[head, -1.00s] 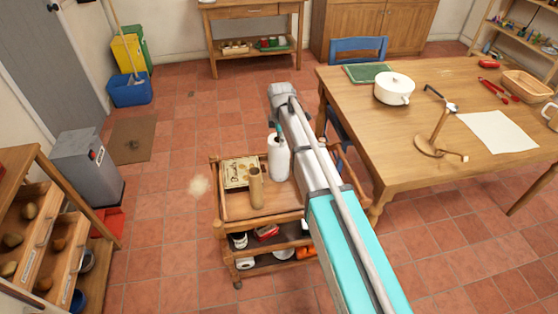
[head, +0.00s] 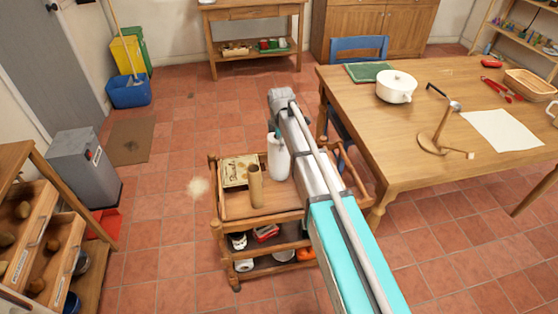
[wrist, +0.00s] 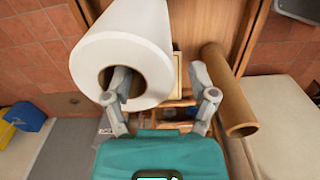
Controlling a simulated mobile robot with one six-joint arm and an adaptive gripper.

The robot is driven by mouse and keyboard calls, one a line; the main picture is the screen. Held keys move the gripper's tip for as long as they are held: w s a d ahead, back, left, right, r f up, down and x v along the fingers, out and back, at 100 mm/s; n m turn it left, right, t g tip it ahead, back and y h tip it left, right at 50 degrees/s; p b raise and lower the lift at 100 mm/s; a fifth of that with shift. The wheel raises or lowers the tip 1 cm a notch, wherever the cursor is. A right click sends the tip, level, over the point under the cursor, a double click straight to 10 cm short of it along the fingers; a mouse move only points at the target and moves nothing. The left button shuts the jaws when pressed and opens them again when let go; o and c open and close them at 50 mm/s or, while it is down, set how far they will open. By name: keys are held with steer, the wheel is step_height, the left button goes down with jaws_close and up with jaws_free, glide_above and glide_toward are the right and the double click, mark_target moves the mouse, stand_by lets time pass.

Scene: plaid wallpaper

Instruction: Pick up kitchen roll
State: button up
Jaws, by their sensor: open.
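The kitchen roll (head: 278,162) is white and stands upright on the wooden trolley (head: 285,205), beside a brown cardboard tube (head: 256,186). In the wrist view the roll (wrist: 140,38) fills the upper left, its hollow core facing the camera. My gripper (wrist: 163,88) is open. Its left finger overlaps the core opening and its right finger is outside the roll's right side, so the roll's wall lies between them. I cannot tell how deep the left finger reaches. The tube (wrist: 228,95) is right of the right finger. In the head view my arm mostly hides the gripper.
A flat box with printed lid (head: 240,171) lies on the trolley behind the tube. The large wooden table (head: 410,120) is close on the right, with a white pot (head: 396,87) on it. A grey bin (head: 83,165) stands left; the tiled floor between is free.

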steer(key=shift+f+b, duration=0.3)
steer(key=shift+f, duration=0.25)
steer(key=shift+c, duration=0.2)
jaws_close()
